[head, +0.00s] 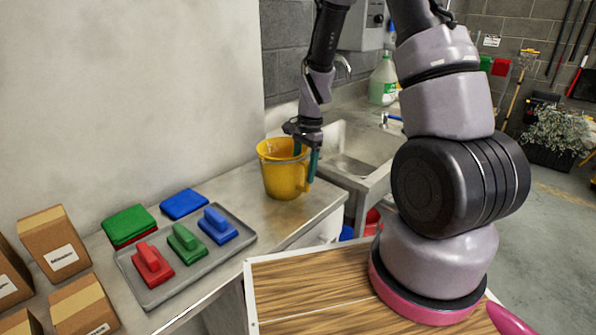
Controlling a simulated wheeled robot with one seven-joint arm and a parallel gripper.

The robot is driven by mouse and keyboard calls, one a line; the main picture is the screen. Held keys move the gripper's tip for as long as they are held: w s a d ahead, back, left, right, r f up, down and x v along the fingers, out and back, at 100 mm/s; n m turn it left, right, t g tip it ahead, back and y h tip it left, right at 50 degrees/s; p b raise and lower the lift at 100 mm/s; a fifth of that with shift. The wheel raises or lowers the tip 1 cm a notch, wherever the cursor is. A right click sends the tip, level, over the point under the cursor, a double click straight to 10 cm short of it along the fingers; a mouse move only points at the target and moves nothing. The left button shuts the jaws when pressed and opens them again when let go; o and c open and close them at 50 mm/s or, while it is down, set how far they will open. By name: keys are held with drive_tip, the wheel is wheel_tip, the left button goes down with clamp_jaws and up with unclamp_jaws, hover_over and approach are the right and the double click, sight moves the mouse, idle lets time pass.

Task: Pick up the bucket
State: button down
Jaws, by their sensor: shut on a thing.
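The bucket (282,177) is yellow and stands upright at the right end of the grey counter, beside the sink. My gripper (306,158) comes down from above at the bucket's right side, with one teal finger at the rim and the other outside it. It is shut on the bucket's right wall or handle; which of the two is hard to tell. The bucket's base appears to be on or very close to the counter. Its inside is mostly hidden.
A grey tray (158,295) holds red, green and blue handled pads. Green (128,222) and blue (184,203) pads lie behind it. Cardboard boxes (53,242) stand at the left. A sink (350,165) and a jug (383,82) are to the bucket's right.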

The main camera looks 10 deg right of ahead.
drive_tip(key=shift+r, duration=0.1)
drive_tip(key=shift+r, duration=4.8)
